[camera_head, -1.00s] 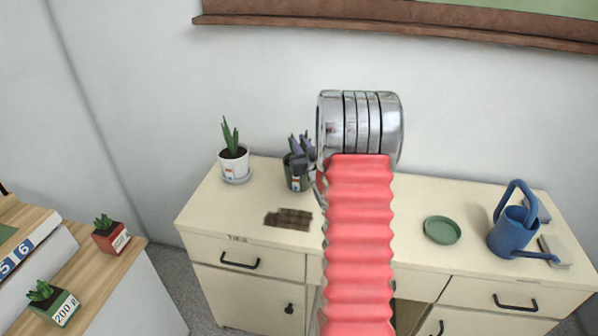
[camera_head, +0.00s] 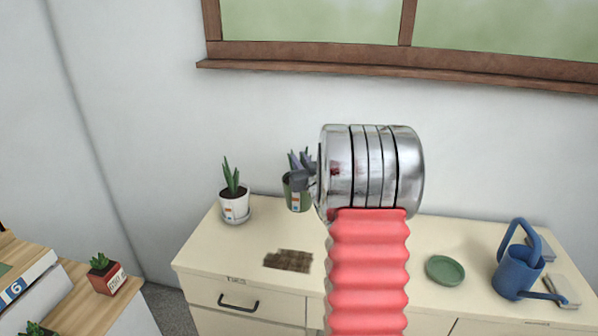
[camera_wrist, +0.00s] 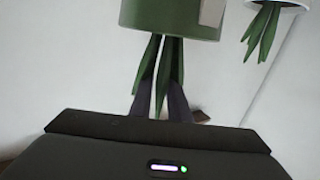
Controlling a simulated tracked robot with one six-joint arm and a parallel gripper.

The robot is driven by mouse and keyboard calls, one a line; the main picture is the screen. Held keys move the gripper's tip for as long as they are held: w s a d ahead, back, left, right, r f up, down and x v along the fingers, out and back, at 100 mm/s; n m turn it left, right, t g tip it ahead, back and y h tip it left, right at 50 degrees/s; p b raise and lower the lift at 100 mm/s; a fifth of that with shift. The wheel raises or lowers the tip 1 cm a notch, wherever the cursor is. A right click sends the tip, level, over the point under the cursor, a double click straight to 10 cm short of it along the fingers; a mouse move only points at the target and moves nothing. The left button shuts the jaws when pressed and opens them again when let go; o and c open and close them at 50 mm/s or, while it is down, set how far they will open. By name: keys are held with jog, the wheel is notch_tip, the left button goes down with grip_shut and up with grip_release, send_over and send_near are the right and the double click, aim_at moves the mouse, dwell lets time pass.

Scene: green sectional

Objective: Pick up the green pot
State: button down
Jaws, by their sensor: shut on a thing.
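The green pot (camera_head: 298,199) holds a plant with green and purple leaves and has a small label on its side. My dark gripper (camera_head: 301,180) is shut on it from the right, near the rim. The pot looks upright and a little above the cabinet top, near the back wall. In the wrist view the green pot (camera_wrist: 165,20) fills the top, with its leaves hanging down in the picture. The fingertips are not clear there.
A white potted plant (camera_head: 234,206) stands close to the left. A brown mat (camera_head: 288,261) lies in front on the cream cabinet (camera_head: 215,264). To the right are a green saucer (camera_head: 445,270) and a blue watering can (camera_head: 517,270). The window ledge (camera_head: 400,75) is above.

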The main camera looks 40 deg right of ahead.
jog(key=shift+r, duration=0.8)
